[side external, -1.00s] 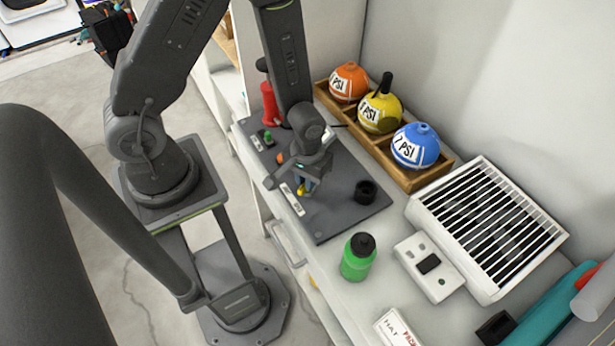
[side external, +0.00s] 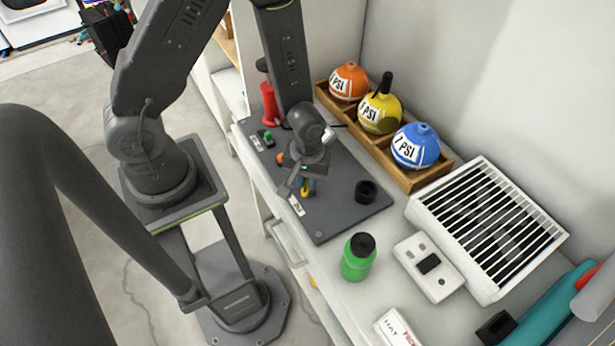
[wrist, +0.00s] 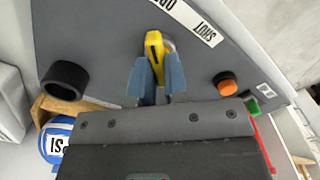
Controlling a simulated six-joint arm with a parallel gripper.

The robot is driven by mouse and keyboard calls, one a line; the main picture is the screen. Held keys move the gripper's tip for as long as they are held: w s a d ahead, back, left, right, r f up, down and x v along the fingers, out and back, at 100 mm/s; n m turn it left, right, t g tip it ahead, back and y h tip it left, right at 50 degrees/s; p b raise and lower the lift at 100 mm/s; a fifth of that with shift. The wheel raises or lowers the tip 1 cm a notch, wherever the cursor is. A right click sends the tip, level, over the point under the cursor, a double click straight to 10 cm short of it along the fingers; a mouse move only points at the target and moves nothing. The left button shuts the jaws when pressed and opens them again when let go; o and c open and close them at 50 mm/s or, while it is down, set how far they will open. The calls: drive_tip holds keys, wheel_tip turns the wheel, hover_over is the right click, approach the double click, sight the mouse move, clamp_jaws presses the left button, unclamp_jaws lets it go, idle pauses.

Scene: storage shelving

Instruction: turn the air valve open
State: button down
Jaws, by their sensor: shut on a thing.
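The air valve has a yellow handle (wrist: 155,52), which sits between the fingers of my gripper (wrist: 158,75) in the wrist view. My gripper is shut on this handle, low over the dark grey panel (side external: 340,215). In the side view my gripper (side external: 307,187) hides most of the handle, and a bit of yellow shows below the fingers. A white label (wrist: 190,18) reading "SHUT" and a partly cut-off "OP..." lies beside the handle.
An orange button (wrist: 227,83) and a green switch (wrist: 252,105) are on the panel. A black ring (side external: 366,191) stands on its right. A wooden rack (side external: 440,178) of PSI balls is behind, a green bottle (side external: 358,258) in front. A white grille box (side external: 418,208) stands right.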

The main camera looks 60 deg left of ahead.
drive_tip(key=c, duration=1.1)
unclamp_jaws()
drive_tip(key=shift+c, duration=0.2)
wheel_tip(320, 180, up, 14)
wheel_tip(320, 180, up, 9)
drive_tip(key=m+t, duration=0.3)
drive_tip(key=m, duration=0.1)
hover_over(307, 181)
drive_tip(key=s+a, duration=0.1)
drive_tip(key=s+a+r+m+t, duration=0.1)
drive_tip(key=s+r+m+t, duration=0.1)
drive_tip(key=s+r+m, duration=0.3)
wheel_tip(307, 181, up, 4)
drive_tip(key=shift+s+f+t, duration=0.25)
drive_tip(key=shift+s+t, duration=0.05)
drive_tip(key=shift+s, duration=0.15)
